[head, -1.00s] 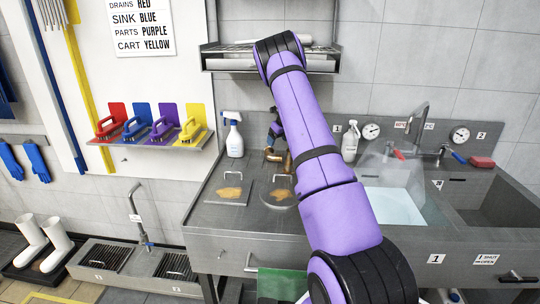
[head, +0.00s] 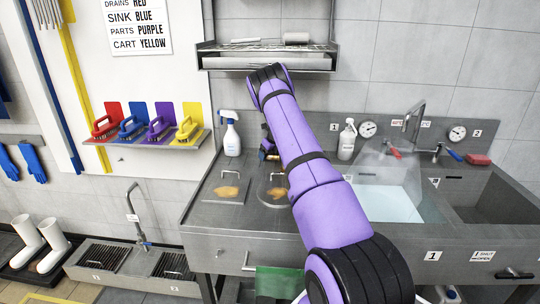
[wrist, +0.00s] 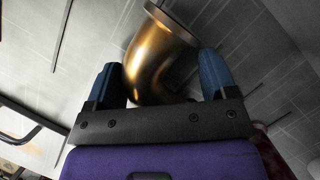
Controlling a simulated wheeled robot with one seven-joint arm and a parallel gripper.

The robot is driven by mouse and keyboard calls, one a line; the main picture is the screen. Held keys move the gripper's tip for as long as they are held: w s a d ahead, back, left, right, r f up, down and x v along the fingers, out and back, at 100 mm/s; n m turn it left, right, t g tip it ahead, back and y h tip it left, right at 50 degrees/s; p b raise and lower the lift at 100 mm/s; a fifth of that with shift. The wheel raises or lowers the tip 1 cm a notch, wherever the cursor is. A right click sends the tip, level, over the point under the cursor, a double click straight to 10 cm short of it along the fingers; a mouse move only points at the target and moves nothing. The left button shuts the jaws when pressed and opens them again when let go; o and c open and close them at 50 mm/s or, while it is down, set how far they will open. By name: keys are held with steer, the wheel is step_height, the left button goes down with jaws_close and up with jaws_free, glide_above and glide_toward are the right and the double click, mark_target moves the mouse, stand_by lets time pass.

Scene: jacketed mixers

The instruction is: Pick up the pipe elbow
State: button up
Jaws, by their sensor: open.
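The brass-coloured pipe elbow (wrist: 157,62) is curved, with a flanged end at the top of the wrist view. My gripper (wrist: 160,72) is open, with one blue finger on each side of the elbow. The elbow's lower end is hidden behind the gripper's dark palm bar. I cannot tell whether the fingers touch it. In the head view my gripper is low over the back of the steel counter (head: 225,212), right of the spray bottle. My arm hides most of the elbow there.
A white spray bottle (head: 231,134) stands left of my gripper. Two lids with handles, a square one (head: 228,183) and a round one (head: 276,203), lie in front. A wire shelf (head: 225,56) hangs above. A water-filled sink (head: 388,205) is at right.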

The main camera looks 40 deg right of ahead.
steer(key=shift+c, duration=0.3)
steer(key=c, duration=1.1)
steer(key=shift+r, duration=0.15)
